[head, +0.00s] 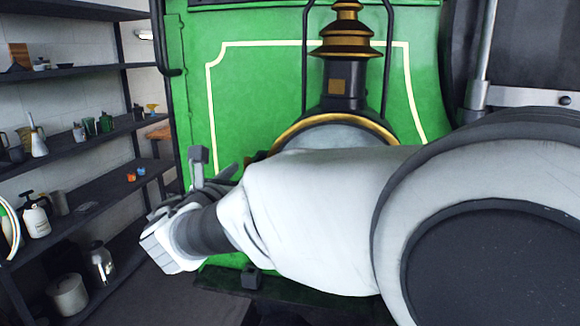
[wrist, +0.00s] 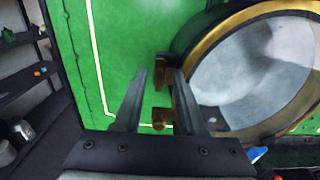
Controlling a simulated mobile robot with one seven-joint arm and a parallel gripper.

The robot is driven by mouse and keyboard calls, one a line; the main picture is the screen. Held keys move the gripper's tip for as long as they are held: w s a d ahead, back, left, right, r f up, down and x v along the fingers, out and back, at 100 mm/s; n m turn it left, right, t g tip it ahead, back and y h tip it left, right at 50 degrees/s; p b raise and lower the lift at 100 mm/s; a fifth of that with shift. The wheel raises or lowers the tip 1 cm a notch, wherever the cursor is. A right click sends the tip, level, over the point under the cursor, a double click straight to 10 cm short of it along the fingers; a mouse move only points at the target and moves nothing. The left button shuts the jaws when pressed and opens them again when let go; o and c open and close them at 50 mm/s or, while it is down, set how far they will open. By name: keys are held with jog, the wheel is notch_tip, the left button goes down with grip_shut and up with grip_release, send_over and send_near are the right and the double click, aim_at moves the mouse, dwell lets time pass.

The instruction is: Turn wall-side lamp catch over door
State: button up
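The lamp has a round glass door (wrist: 255,65) with a gold rim, mounted on the green tram front. In the head view its brass-topped chimney (head: 345,45) and the upper door rim (head: 335,119) show; my arm hides the lower part. Two brass pieces stand at the lamp's left edge in the wrist view: an upper block (wrist: 160,72), which looks like the catch, and a lower knob (wrist: 160,118). My gripper (wrist: 159,74) is open, its fingers apart on either side of the upper brass block in the picture. Contact cannot be told.
Dark shelves (head: 85,142) with bottles, cups and cans line the wall at left. A dark upright handrail (head: 306,60) runs beside the chimney. A blue item (wrist: 257,154) shows at the lower right in the wrist view. Floor between shelves and tram is clear.

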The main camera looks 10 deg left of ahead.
grip_shut()
jog(key=shift+f+m+b, duration=0.15)
jog(key=shift+m+b, duration=0.15)
jog(key=shift+b, duration=0.45)
jog(key=m+b, duration=0.5)
jog(key=b, duration=0.3)
jog(key=m+b, duration=0.6)
jog(key=b, duration=0.2)
jog(key=d+f+m+b, duration=0.1)
jog(key=m+b, duration=0.5)
jog(key=b, duration=0.1)
jog(key=shift+b, duration=0.4)
jog(key=shift+r+m, duration=0.1)
jog(key=shift+m, duration=0.2)
